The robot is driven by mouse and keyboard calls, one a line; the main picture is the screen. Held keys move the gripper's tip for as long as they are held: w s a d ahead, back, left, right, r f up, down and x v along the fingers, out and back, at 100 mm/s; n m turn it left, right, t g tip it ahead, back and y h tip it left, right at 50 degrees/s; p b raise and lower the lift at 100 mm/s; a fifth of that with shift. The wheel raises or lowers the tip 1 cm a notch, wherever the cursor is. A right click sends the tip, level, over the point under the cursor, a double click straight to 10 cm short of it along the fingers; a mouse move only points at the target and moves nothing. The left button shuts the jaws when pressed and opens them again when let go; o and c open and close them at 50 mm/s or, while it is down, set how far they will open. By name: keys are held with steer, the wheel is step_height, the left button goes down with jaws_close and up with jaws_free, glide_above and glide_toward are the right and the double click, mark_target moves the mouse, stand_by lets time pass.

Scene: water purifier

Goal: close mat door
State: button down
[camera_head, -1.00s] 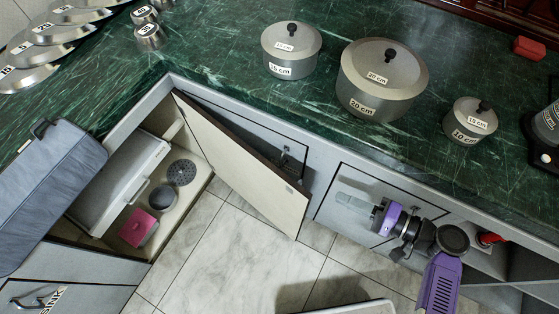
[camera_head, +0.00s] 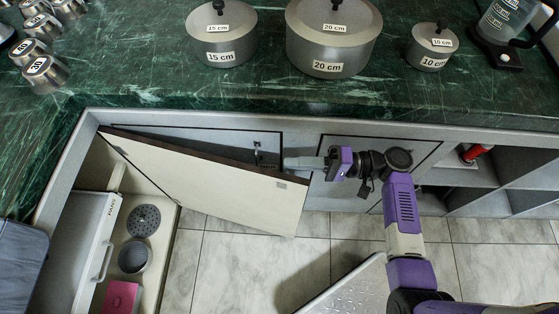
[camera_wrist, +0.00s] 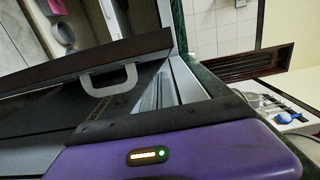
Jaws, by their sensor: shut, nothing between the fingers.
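The mat door (camera_head: 215,190) stands wide open, its cream inner face toward the head camera. It is swung out in front of the neighbouring grey panel (camera_head: 215,140), with a narrow wedge-shaped gap between them. My gripper (camera_head: 292,163) is shut and empty. Its tip is at the outer end of this gap, beside the door's free edge; I cannot tell whether it touches. In the wrist view the door's dark brown edge (camera_wrist: 85,62) crosses the upper left, with a light handle (camera_wrist: 108,78) just below it.
The open compartment (camera_head: 168,225) holds a drain disc, a round cup (camera_head: 134,257) and a pink item (camera_head: 122,297). The green counter (camera_head: 150,85) above carries lidded pots (camera_head: 222,38). Tiled floor (camera_head: 230,265) lies in front; a metal plate (camera_head: 350,290) is at the bottom.

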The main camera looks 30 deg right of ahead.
steer(key=x, duration=0.8)
steer(key=shift+w+a, duration=0.2)
steer(key=shift+s+a, duration=0.1)
steer(key=shift+s, duration=0.05)
